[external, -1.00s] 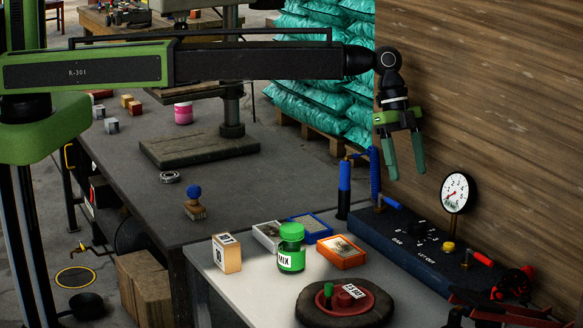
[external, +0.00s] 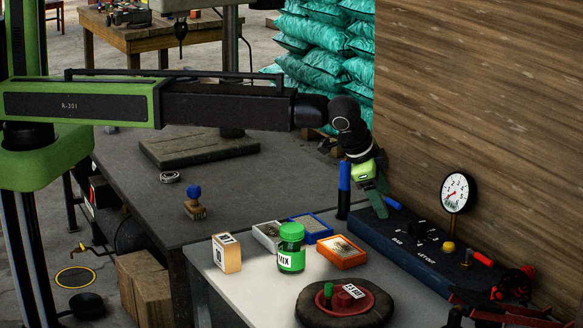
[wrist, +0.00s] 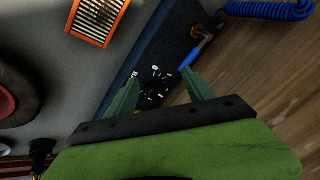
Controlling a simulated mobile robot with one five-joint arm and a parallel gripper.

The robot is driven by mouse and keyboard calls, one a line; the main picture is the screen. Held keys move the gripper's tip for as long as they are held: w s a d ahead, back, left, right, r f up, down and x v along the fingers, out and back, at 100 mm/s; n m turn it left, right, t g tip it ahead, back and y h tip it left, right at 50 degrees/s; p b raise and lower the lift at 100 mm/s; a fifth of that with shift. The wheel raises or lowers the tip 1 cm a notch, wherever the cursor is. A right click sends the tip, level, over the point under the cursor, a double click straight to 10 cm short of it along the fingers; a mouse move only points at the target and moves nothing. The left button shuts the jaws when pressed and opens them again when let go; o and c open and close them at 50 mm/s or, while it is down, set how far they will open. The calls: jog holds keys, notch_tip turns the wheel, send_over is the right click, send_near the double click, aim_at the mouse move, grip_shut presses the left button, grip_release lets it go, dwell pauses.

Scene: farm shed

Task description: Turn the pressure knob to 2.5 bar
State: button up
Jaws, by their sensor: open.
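The black pressure knob (external: 419,229) sits on top of a dark blue panel (external: 375,236) along the wooden wall, with white scale marks around it. It also shows in the wrist view (wrist: 154,86), between and beyond my fingertips. My gripper (external: 381,208) is open and empty, tilted down above the panel's left part, left of the knob and apart from it. Its two green fingers (wrist: 160,77) spread on either side of the dial in the wrist view. A round white gauge (external: 455,192) stands behind the panel; its red needle points to the lower left, and the exact value is too small to read.
A yellow button (external: 448,247) and red lever are farther right. An orange tray (external: 341,252), green MIX jar (external: 291,248) and tyre (external: 370,315) stand on the bench in front.

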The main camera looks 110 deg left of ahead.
jog(key=s+d+f+n+t+y+b, duration=0.2)
jog(key=d+f+n+y+b, duration=0.1)
jog(key=d+n+y+b, duration=0.15)
jog(key=n+t+y+b, duration=0.1)
jog(key=n+t+b, duration=0.3)
jog(key=b, duration=0.1)
send_near(417, 223)
jog(key=b+x, duration=0.6)
jog(key=x, duration=0.3)
jog(key=shift+w+a+f, duration=0.25)
jog(key=shift+w+a, duration=0.2)
jog(key=shift+a, duration=0.1)
